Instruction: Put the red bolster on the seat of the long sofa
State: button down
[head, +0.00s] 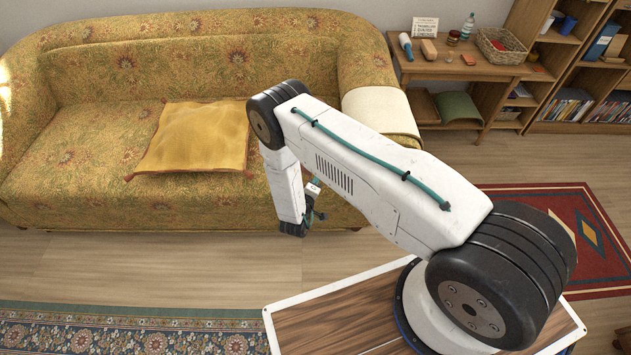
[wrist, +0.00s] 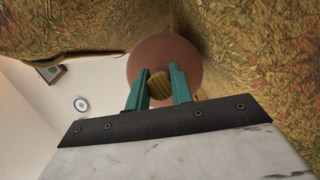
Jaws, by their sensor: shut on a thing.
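The long sofa (head: 70,150) with golden floral fabric fills the left and middle of the head view. A yellow cushion (head: 190,137) lies on its seat. In the wrist view my gripper (wrist: 159,74) has its two teal fingers closed on a tan striped knob at the round end of the reddish bolster (wrist: 165,46). Floral sofa fabric (wrist: 250,70) shows on both sides of the bolster. Whether the bolster touches the fabric I cannot tell. In the head view my arm reaches over the sofa's front right part and hides the bolster and most of the gripper.
A white cloth (head: 380,108) drapes the sofa's right arm. A low wooden table (head: 460,68) with a basket (head: 500,45) and small items stands to the right, beside a bookshelf (head: 575,70). The seat left of the cushion is bare.

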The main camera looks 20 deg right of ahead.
jog(key=shift+f, duration=0.55)
jog(key=c, duration=1.2)
grip_release()
jog(key=shift+f, duration=0.1)
jog(key=shift+c, duration=0.2)
